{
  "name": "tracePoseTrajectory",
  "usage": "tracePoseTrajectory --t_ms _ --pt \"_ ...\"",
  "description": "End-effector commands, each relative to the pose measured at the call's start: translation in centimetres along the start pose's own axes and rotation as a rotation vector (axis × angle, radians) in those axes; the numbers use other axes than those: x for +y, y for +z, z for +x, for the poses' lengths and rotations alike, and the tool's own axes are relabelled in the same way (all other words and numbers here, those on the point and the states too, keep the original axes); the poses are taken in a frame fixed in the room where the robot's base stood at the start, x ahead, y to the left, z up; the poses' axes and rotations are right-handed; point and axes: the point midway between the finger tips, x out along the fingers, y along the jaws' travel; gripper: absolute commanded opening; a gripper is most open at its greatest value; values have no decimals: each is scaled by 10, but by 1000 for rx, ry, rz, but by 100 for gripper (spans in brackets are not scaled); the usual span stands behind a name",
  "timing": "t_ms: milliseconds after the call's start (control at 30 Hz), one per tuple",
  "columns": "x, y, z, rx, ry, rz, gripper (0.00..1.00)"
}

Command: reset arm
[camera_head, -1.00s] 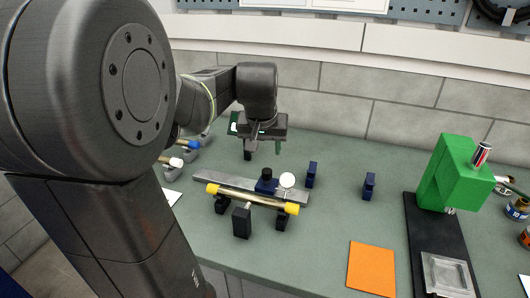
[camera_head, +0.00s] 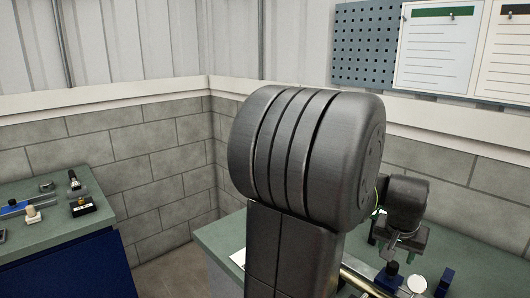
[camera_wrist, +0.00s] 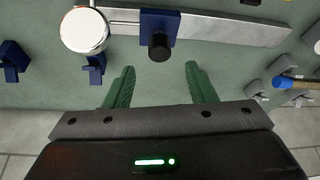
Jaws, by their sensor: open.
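My gripper (camera_wrist: 158,84) is open and empty in the wrist view, its two green ridged fingers apart over the green bench top. A grey metal bar (camera_wrist: 230,31) with a blue clamp block (camera_wrist: 172,18) and black knob (camera_wrist: 159,47) lies just beyond the fingertips. A round white dial (camera_wrist: 84,31) is to the left of the block. In the head view my gripper (camera_head: 399,250) hangs over the right bench, partly behind my arm, which hides much of that bench.
Small blue stands (camera_wrist: 96,68) are left of the fingers, and a blue-handled tool (camera_wrist: 297,83) is at right. In the head view, another bench (camera_head: 50,241) with small tools stands at left, with floor (camera_head: 180,274) between the benches. Block walls (camera_head: 165,165) close the corner behind.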

Motion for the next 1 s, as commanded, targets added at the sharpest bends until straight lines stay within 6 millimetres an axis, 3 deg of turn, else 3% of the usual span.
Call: tracePoseTrajectory --t_ms 200,500,1000 --pt "0 1 42 -5 0 0 50" --pt "0 0 76 -2 0 0 50" --pt "-3 0 76 -1 0 -1 50"
